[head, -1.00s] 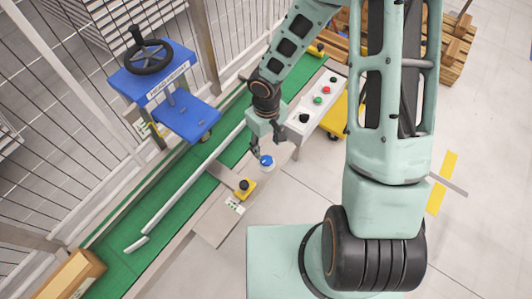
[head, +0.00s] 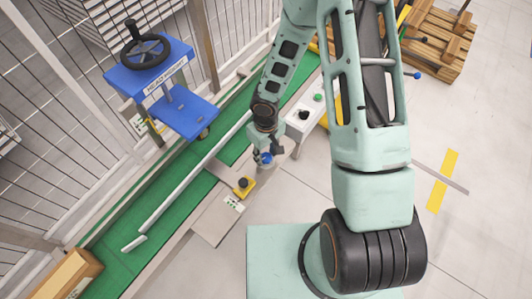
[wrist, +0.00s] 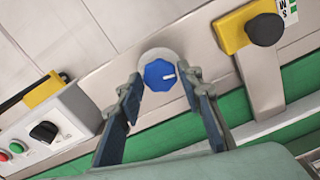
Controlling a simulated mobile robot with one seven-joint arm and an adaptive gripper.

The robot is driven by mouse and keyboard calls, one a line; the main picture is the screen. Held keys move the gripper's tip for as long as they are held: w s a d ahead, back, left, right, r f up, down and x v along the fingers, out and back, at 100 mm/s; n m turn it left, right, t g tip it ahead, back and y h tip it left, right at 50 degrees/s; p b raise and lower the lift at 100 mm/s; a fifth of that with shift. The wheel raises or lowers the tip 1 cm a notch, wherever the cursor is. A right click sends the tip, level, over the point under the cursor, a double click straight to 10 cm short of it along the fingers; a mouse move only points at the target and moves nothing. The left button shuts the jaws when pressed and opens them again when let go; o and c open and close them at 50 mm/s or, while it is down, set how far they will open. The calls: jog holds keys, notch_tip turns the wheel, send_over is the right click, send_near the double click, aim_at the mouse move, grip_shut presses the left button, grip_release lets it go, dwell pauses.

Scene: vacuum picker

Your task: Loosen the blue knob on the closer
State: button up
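The blue knob (wrist: 160,75) has a white pointer mark and sits on a pale round base on the grey metal edge beside the green belt. It also shows, partly covered by my gripper, in the head view (head: 266,158). My gripper (wrist: 161,79) is open in the wrist view, with one fingertip on each side of the knob. A narrow gap seems to show on both sides; whether either finger touches it I cannot tell. In the head view my gripper (head: 264,154) is right over the knob. Which part is the closer is not clear.
A yellow box with a black button (wrist: 265,29) sits close to the knob; it also shows in the head view (head: 243,187). A white control box (wrist: 45,130) with a black selector and buttons is on the other side. A blue stand with a black handwheel (head: 147,53) is behind the belt.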

jog(key=c, duration=0.7)
jog(key=shift+o, duration=0.2)
jog(key=shift+n, duration=0.4)
jog(key=n, duration=0.3)
jog(key=shift+n+b, duration=0.3)
jog(key=shift+b, duration=0.1)
jog(key=shift+n, duration=2.3)
jog(key=o, duration=1.2)
jog(key=shift+c, duration=0.2)
